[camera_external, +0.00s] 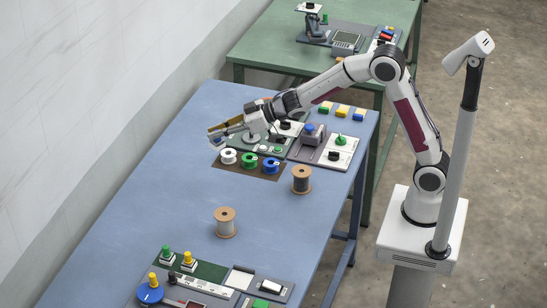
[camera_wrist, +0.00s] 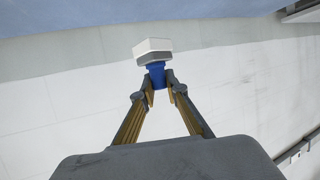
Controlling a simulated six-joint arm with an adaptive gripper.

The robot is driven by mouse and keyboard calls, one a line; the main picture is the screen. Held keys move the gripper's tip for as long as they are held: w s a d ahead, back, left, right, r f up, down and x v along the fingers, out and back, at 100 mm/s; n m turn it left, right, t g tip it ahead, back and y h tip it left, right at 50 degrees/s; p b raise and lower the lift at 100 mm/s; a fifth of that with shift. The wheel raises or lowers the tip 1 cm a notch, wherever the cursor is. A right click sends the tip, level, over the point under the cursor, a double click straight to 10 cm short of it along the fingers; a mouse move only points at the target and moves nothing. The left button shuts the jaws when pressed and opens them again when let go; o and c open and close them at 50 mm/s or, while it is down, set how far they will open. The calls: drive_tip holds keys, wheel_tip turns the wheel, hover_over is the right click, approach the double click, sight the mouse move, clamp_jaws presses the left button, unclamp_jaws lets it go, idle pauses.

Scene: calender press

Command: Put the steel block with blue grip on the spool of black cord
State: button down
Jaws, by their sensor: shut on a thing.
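The steel block (camera_wrist: 153,48) with its blue grip (camera_wrist: 157,75) is in my gripper (camera_wrist: 160,88) in the wrist view. The fingers are shut on the blue grip, and the pale block sticks out beyond the fingertips. In the external view my gripper (camera_external: 213,134) is held in the air over the left side of the blue table; the block is too small there to make out clearly. The spool of black cord (camera_external: 301,180) stands upright on the table, to the right of and below my gripper in the picture, well apart from it.
A second spool with greyer cord (camera_external: 226,223) stands nearer the front. White, green and blue rolls sit on a brown mat (camera_external: 222,169) beside the black spool. Devices with knobs (camera_external: 323,147) stand behind. A panel with buttons (camera_external: 205,284) lies in front. The table's middle left is clear.

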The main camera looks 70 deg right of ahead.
drive_tip(key=s+d+r, duration=0.2)
drive_tip(key=s+d, duration=0.3)
drive_tip(key=d, duration=0.4)
drive_tip(key=s+d+r, duration=0.2)
drive_tip(key=s+d, duration=0.3)
drive_tip(key=d, duration=0.5)
drive_tip(key=n+g+y, duration=0.3)
drive_tip(key=n+y, duration=0.2)
hover_over(302, 171)
wheel_tip(302, 171, down, 5)
drive_tip(key=shift+r, duration=0.1)
drive_tip(key=shift+w+d, duration=0.1)
drive_tip(key=shift+f, duration=2.9)
drive_tip(key=shift+f, duration=2.1)
